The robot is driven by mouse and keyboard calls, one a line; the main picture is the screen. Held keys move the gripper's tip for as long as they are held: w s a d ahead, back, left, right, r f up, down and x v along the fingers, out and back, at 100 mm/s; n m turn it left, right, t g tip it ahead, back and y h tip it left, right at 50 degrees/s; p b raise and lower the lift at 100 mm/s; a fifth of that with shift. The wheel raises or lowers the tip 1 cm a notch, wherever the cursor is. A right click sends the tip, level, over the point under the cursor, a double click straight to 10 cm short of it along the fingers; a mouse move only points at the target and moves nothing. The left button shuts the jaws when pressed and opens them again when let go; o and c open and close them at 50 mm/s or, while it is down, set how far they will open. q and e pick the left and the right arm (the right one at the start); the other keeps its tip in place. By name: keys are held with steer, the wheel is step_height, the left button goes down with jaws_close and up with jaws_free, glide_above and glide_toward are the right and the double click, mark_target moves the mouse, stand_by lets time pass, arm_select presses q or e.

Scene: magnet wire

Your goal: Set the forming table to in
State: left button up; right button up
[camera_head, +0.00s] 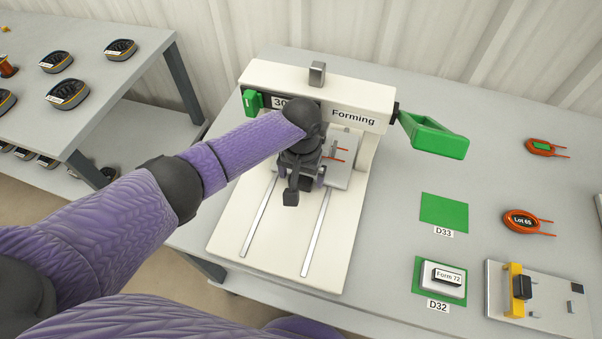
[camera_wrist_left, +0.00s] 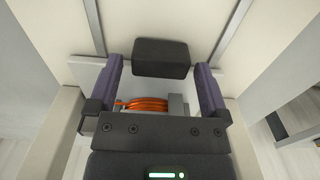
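The white forming machine (camera_head: 232,220) stands on the grey table, with "Forming" on its crossbar. Its grey forming table (camera_head: 340,172) sits at the back of two rails, under the crossbar, partly hidden by my arm. In the left wrist view the plate (camera_wrist_left: 88,74) carries an orange wire coil (camera_wrist_left: 140,104). A dark block-shaped handle (camera_wrist_left: 160,57) shows at the plate's front edge. My left gripper (camera_wrist_left: 160,66) is open, with its fingers on either side of the handle and visible gaps to it. My right gripper is not in view.
A green lever (camera_head: 437,137) sticks out at the machine's right. To the right lie green pad D33 (camera_head: 444,211), Form 72 (camera_head: 446,277) on pad D32, orange coils (camera_head: 522,222) and a fixture plate (camera_head: 545,318). The rails' front part is clear.

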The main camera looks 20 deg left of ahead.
arm_select(q)
step_height(320, 180, up, 9)
steer(key=p, duration=0.5)
steer(key=shift+r, duration=0.45)
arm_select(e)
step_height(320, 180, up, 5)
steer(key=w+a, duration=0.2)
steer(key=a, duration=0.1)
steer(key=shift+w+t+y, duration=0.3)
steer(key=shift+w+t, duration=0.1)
arm_select(q)
steer(key=shift+s, duration=0.1)
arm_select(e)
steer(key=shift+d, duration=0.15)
